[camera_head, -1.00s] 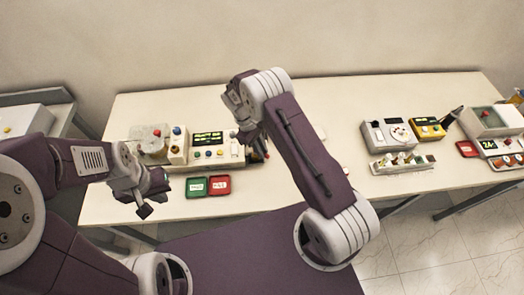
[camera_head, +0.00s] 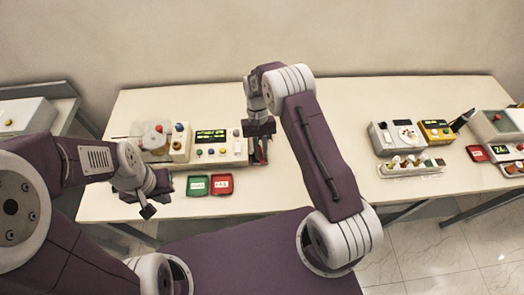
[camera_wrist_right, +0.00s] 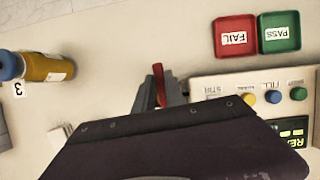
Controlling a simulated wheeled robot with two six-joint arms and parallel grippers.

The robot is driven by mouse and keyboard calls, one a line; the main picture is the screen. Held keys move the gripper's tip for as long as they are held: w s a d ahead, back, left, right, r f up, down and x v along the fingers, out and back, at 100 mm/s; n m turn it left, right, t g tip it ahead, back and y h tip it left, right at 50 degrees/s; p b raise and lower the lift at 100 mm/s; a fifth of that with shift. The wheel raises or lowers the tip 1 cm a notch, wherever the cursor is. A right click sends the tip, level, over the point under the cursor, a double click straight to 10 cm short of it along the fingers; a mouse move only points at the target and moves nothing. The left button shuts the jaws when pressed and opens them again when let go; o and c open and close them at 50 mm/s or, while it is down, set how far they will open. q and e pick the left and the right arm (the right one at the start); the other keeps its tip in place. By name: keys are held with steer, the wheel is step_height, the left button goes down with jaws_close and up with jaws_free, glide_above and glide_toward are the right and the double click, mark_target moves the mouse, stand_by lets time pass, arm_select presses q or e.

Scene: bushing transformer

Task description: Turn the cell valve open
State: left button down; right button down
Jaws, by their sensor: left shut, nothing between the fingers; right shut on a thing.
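A beige tester (camera_head: 213,147) with a green-lit display and coloured buttons stands on the table; its labelled edge also shows in the right wrist view (camera_wrist_right: 222,84). My right gripper (camera_head: 260,151) is at the tester's right end, pointing down. In the right wrist view its fingers (camera_wrist_right: 160,98) are shut on a narrow red lever (camera_wrist_right: 158,82), which looks like the valve handle. The lever's base is hidden by the gripper. My left gripper (camera_head: 149,206) is shut and empty, in front of the tester's left part.
A green PASS tray (camera_head: 197,186) and a red FAIL tray (camera_head: 222,184) lie in front of the tester. A blue-capped amber bottle (camera_wrist_right: 45,66) lies by a "3" mark. A grey dial box (camera_head: 397,136) and yellow meter (camera_head: 436,130) stand to the right.

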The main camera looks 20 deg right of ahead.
steer(key=shift+w+a+m+y, duration=0.1)
steer(key=shift+m+y, duration=0.2)
steer(key=shift+m, duration=0.3)
steer(key=c, duration=1.4)
jaws_free()
steer(key=shift+r, duration=0.15)
steer(key=b+v, duration=0.2)
steer(key=v, duration=0.5)
steer(key=shift+w+r+b, duration=0.15)
steer(key=shift+r+b, duration=0.15)
steer(key=shift+r, duration=0.1)
steer(key=shift+w+r, duration=0.15)
steer(key=shift+r, duration=0.35)
